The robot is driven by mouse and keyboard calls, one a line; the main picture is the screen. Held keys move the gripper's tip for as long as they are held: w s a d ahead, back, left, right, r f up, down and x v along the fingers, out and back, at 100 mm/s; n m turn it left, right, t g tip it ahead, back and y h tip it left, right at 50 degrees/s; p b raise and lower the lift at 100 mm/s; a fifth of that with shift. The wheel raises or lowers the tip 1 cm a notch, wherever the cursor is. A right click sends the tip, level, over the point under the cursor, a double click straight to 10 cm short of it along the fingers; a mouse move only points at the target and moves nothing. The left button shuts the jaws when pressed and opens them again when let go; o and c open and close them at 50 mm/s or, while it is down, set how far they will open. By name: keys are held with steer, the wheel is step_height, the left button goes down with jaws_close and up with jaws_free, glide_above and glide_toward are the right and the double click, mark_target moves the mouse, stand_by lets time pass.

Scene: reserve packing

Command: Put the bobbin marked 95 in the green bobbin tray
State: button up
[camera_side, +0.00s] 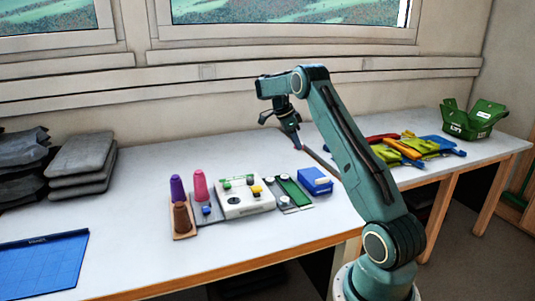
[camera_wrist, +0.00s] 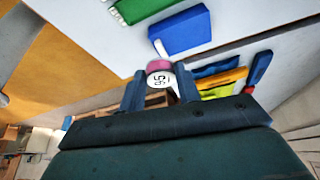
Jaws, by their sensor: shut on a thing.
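My gripper (camera_wrist: 160,90) is shut on a bobbin (camera_wrist: 158,66) with pink thread and a white face marked 95. The bobbin sits between the two blue-grey fingers in the wrist view, with the number on its side. In the side view my gripper (camera_side: 282,115) is above the back of the table, and the bobbin cannot be made out there. A long green tray (camera_side: 294,191) lies on the table, left of a blue box (camera_side: 316,181). The tray also shows at the top of the wrist view (camera_wrist: 146,8). Its inside is not clear.
A white box with coloured knobs (camera_side: 243,205) stands left of the tray. Purple, pink and brown thread cones (camera_side: 177,188) stand farther left. Coloured tools and cloths (camera_side: 405,150) and a green crate (camera_side: 473,118) are at right. Grey cushions (camera_side: 82,160) and a blue mat (camera_side: 40,265) are at left.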

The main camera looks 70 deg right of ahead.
glide_above(296, 194)
steer(key=w, duration=0.1)
steer(key=f, duration=1.5)
steer(key=shift+w+a+f, duration=0.1)
steer(key=shift+a+f, duration=0.1)
steer(key=shift+a, duration=0.1)
steer(key=shift+f, duration=2.1)
steer(key=shift+f, duration=0.15)
steer(key=o, duration=1)
steer(key=v, duration=1.2)
